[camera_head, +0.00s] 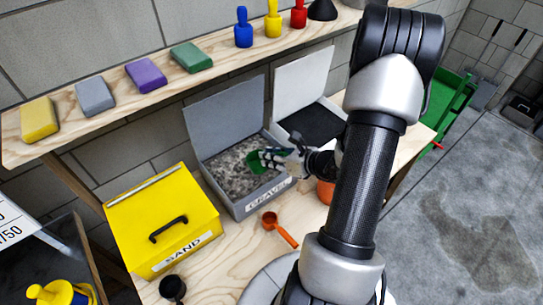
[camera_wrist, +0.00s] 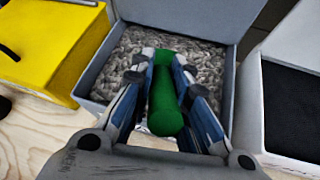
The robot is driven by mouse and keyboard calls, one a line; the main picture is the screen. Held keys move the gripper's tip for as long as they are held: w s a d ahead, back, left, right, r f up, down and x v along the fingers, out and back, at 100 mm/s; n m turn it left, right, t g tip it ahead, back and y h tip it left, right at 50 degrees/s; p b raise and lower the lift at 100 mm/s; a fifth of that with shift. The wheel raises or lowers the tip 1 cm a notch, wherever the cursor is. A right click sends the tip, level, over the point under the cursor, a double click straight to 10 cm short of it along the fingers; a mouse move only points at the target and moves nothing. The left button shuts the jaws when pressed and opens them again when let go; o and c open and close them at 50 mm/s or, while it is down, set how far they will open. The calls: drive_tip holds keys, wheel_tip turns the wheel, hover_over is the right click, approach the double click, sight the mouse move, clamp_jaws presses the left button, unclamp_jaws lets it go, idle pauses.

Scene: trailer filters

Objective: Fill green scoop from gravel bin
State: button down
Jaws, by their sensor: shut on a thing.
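The grey gravel bin (camera_head: 262,203) stands open on the wooden bench, with its lid raised at the back and a "GRAVEL" label on its front. Grey gravel (camera_head: 226,168) fills its inside. My gripper (camera_head: 268,158) is at the bin's front right part, shut on the green scoop (camera_head: 254,162). In the wrist view my gripper (camera_wrist: 163,75) holds the green scoop (camera_wrist: 165,110) by its handle between both fingers, with gravel (camera_wrist: 205,55) beyond it. The fingers hide much of the scoop, and I cannot tell whether its cup holds gravel or touches it.
A closed yellow "SAND" box (camera_head: 150,215) stands left of the bin. An open bin with dark contents (camera_head: 312,122) stands to the right. An orange scoop (camera_head: 279,228) lies on the bench in front. A shelf (camera_head: 110,105) with coloured blocks and bottles runs above.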

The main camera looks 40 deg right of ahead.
drive_tip(key=shift+w+d+f+b, duration=0.1)
drive_tip(key=shift+w+f+b, duration=0.7)
drive_tip(key=shift+f, duration=0.45)
drive_tip(key=shift+w+a+f+b, duration=0.1)
drive_tip(key=shift+w+f+b, duration=0.7)
drive_tip(key=shift+f, duration=0.45)
drive_tip(key=shift+w+d+f+b, duration=0.1)
drive_tip(key=shift+w+f+b, duration=0.7)
drive_tip(key=shift+f, duration=0.45)
drive_tip(key=shift+s+r+p, duration=0.8)
drive_tip(key=shift+r+p, duration=0.3)
drive_tip(key=shift+r, duration=0.5)
drive_tip(key=shift+s+r+p, duration=0.8)
drive_tip(key=shift+r+p, duration=0.3)
drive_tip(key=shift+r, duration=0.55)
drive_tip(key=shift+s+r+p, duration=0.8)
drive_tip(key=shift+r+p, duration=0.3)
drive_tip(key=shift+r, duration=0.5)
drive_tip(key=shift+b, duration=0.3)
